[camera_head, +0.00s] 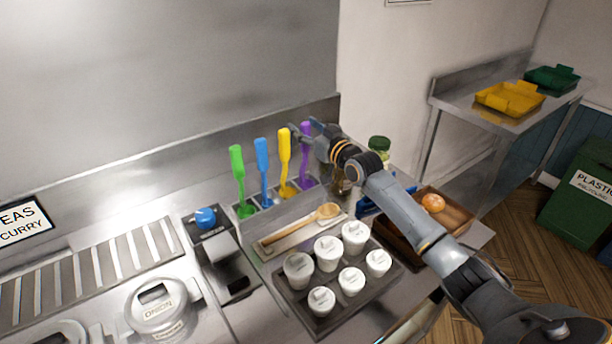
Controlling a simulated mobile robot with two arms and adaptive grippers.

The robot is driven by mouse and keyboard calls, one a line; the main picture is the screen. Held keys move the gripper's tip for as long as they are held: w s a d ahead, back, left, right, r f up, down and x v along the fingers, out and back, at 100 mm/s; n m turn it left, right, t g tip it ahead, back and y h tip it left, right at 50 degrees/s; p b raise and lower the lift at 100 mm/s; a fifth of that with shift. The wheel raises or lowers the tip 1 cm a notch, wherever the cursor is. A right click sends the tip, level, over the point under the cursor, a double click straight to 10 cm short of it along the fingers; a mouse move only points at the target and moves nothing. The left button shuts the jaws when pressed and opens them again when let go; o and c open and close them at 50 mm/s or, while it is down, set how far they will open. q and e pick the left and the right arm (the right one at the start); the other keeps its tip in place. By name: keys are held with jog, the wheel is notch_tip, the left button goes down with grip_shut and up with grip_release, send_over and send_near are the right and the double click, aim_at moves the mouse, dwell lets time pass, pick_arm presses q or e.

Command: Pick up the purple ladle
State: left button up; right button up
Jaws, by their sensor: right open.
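The purple ladle (305,150) stands upright at the right end of a row of ladles in a metal holder (262,214) at the back of the counter. Its handle shows; its lower end is partly hidden in the holder. My right gripper (305,130) is at the upper part of the purple handle, with its fingers apart around or beside it. I cannot tell whether the fingers touch it. My left gripper is not in view.
Yellow (284,155), blue (262,165) and green (237,170) ladles stand left of it. A wooden spoon (295,226) and a tray of white-lidded pots (328,252) lie in front. A green-lidded jar (379,144) and a brown tray with an orange item (433,203) are right.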

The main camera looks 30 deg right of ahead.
grip_shut()
jog(key=shift+r, duration=0.1)
